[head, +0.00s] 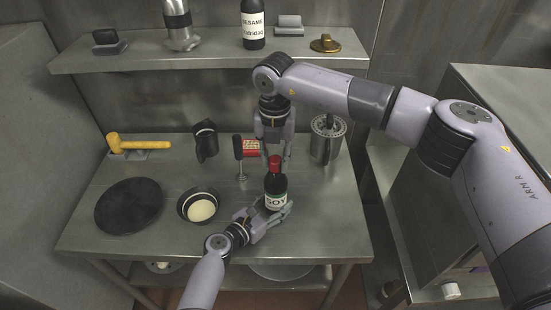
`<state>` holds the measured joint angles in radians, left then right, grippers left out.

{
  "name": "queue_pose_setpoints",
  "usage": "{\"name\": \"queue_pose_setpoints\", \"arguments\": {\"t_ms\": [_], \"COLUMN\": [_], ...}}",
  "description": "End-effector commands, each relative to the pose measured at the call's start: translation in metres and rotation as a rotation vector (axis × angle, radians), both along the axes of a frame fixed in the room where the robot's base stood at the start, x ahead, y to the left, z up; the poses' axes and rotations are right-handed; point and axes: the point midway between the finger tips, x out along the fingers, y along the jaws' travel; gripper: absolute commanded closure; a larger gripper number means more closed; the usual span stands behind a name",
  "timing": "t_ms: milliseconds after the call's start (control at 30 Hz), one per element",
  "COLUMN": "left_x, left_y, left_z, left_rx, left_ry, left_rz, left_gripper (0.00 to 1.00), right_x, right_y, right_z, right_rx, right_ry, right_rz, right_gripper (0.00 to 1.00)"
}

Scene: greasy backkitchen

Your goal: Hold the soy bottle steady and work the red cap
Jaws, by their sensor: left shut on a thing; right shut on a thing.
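The soy bottle (276,186) stands upright near the front right of the steel table, dark with a white and green label reading SOY. Its red cap (274,163) is on top of the neck. My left gripper (277,210) comes in low from the front left and is shut on the bottle's lower body, its fingers around the label. My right gripper (275,157) points down from above and is shut on the red cap. Part of the cap and neck is hard to make out between the fingers.
A red box (250,146), a black-handled tool (238,150), a dark pitcher (205,140) and a steel pot (327,138) stand close behind. A bowl (185,200), black pan (128,206) and yellow mallet (140,142) are left. The shelf (220,55) holds a sesame bottle (253,27).

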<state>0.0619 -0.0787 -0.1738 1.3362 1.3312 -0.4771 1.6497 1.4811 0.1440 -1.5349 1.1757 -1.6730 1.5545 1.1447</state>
Motion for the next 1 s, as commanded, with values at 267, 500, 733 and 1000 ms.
{"name": "queue_pose_setpoints", "arguments": {"t_ms": [267, 500, 733, 1000], "left_x": [-0.001, -0.001, -0.001, -0.001], "left_y": [0.000, 0.000, 0.000, 0.000], "left_z": [-0.002, -0.002, -0.002, -0.002], "left_rx": [0.003, 0.003, 0.002, 0.002], "left_ry": [0.003, 0.003, 0.003, 0.003], "left_rz": [-0.001, -0.001, -0.001, -0.001], "left_gripper": [0.94, 0.94, 0.94, 0.94], "right_x": [0.000, 0.000, -0.001, -0.001], "right_y": [0.001, 0.000, 0.000, 0.000], "right_z": [0.024, 0.043, 0.055, 0.055], "right_rx": [0.003, 0.001, 0.001, 0.001], "right_ry": [-0.001, -0.001, 0.001, 0.001], "right_rz": [0.000, -0.001, -0.001, -0.002], "right_gripper": [1.00, 1.00, 1.00, 1.00]}}
